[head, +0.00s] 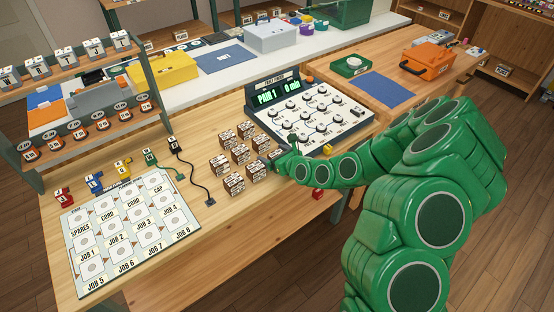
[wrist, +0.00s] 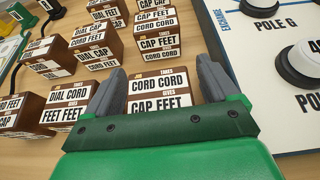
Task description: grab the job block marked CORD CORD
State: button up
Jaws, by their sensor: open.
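A brown-and-white block (wrist: 160,86) with "TAKES CORD CORD" above "GIVES CAP FEET" stands in the wrist view between the two grey fingers of my gripper (wrist: 160,67). The fingers are apart, one on each side of it; I cannot tell whether either touches it. In the head view my gripper (head: 277,158) is low at the right edge of the group of blocks (head: 240,153), and its fingertips are hard to make out. Another block just behind in the wrist view (wrist: 156,38) also shows CAP FEET and CORD CORD lettering.
A white panel with round knobs (head: 315,115) lies just to the right. A job board (head: 130,230) lies front left, with a black cord (head: 195,175) between.

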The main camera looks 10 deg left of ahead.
aim_at(274, 151)
jog(key=c, duration=1.1)
jog(key=shift+r, duration=0.1)
jog(key=shift+r, duration=4.95)
